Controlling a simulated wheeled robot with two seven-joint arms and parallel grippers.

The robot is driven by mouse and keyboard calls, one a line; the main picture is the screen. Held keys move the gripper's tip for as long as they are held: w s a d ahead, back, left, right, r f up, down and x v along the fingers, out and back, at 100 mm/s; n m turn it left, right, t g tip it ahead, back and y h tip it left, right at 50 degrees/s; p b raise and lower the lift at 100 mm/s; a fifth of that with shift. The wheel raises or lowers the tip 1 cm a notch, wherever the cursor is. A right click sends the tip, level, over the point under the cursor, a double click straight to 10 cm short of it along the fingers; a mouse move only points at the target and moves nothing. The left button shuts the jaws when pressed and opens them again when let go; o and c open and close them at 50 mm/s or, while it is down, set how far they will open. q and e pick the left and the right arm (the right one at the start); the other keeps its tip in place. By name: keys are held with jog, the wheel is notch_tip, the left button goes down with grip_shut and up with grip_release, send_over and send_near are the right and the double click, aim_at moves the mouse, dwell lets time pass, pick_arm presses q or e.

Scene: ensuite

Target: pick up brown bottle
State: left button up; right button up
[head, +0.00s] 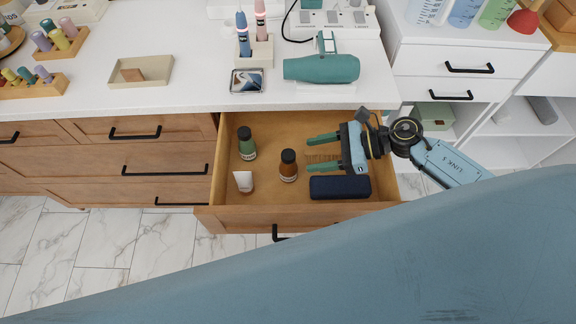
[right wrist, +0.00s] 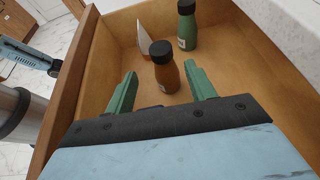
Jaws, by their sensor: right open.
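The brown bottle (head: 288,170) with a black cap stands upright in the open wooden drawer (head: 268,122). My right gripper (head: 308,154) is in or just above the drawer, open, with its green fingers pointing left at the bottle. In the right wrist view the brown bottle (right wrist: 166,76) shows between the two fingers (right wrist: 161,70), a little beyond their tips. Nothing is held. My left gripper is not clearly in view.
A green bottle (head: 247,146) and a white tube (head: 243,182) stand left of the brown bottle. A dark blue case (head: 340,187) lies at the drawer front, near my right gripper. The drawer walls close in around. The countertop (head: 200,75) above holds a green hair dryer (head: 322,68).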

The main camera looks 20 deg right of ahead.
aim_at(288, 155)
jog(key=x, duration=0.7)
jog(key=shift+w+a+r, duration=0.1)
jog(key=shift+w+a, duration=0.15)
jog(key=shift+w, duration=0.05)
grip_shut()
